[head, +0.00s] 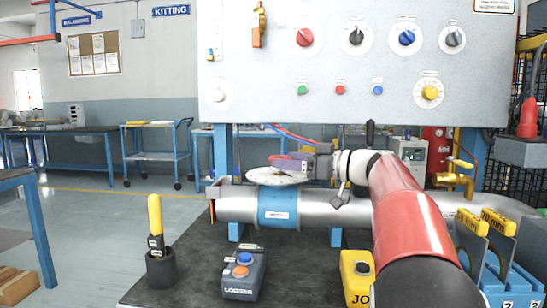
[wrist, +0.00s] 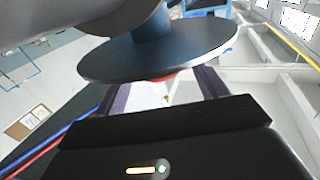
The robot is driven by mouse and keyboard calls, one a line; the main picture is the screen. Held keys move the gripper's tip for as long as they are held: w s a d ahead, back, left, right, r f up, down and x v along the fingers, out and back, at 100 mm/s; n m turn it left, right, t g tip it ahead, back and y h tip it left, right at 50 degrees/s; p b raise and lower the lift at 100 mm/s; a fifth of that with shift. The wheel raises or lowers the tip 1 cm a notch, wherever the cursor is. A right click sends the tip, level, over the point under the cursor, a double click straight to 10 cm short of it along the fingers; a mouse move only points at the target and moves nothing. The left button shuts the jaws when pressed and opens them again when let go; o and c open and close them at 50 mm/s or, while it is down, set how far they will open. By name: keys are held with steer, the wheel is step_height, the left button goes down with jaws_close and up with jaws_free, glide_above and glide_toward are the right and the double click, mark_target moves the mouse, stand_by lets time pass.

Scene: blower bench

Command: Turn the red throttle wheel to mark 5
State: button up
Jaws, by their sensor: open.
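The red throttle wheel shows in the wrist view as a small red strip (wrist: 163,78). The grey dial disc (wrist: 158,48) hides most of it. In the head view the pale dial disc (head: 272,177) sits above the blue collar (head: 278,208) on the grey pipe. My gripper (head: 291,164) is just above this disc and largely covers the wheel there. In the wrist view my gripper's dark purple fingers (wrist: 165,88) stand apart, one on each side of the red strip. I cannot tell whether they touch it. The dial marks are not readable.
A panel (head: 260,85) with knobs and buttons stands behind the pipe. On the dark bench mat (head: 195,280) are a yellow-handled tool in a cup (head: 160,270), a logger box (head: 243,275) and a yellow box (head: 356,280). Yellow-topped blocks (head: 497,225) stand at right.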

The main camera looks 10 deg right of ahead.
mark_target(274, 156)
steer(key=x, duration=0.5)
steer(key=shift+p, duration=0.4)
steer(key=c, duration=1)
